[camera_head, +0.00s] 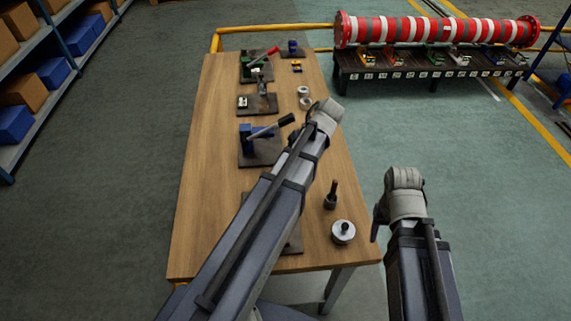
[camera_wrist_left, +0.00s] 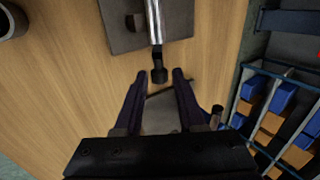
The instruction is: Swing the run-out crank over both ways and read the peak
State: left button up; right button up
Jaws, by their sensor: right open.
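A bright steel bar with a black knob (camera_wrist_left: 159,75), which looks like the crank, extends from a grey plate (camera_wrist_left: 122,38) in the left wrist view. My left gripper (camera_wrist_left: 160,74) is open there, its two fingers apart on either side of the knob in the picture. I cannot tell whether they touch it. In the head view my left arm crosses the table and hides its own fingers and most of the nearest plate (camera_head: 294,242). My right gripper (camera_head: 378,218) is open and empty, off the table's right edge. I see no readable dial.
The wooden table (camera_head: 208,190) holds a blue fixture with a black-handled lever (camera_head: 246,146), a dark post (camera_head: 331,196) and a silver disc (camera_head: 343,232). More fixtures stand at its far end.

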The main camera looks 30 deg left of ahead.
pick_arm(q)
jog(key=shift+o, duration=1.2)
jog(key=p+v, duration=0.6)
jog(key=v, duration=0.1)
jog(key=shift+w+r+p, duration=0.2)
jog(key=shift+r+p, duration=0.1)
jog(key=shift+p, duration=0.1)
pick_arm(e)
notch_tip(320, 180, up, 7)
jog(key=shift+f, duration=0.15)
pick_arm(q)
jog(key=shift+d, duration=0.15)
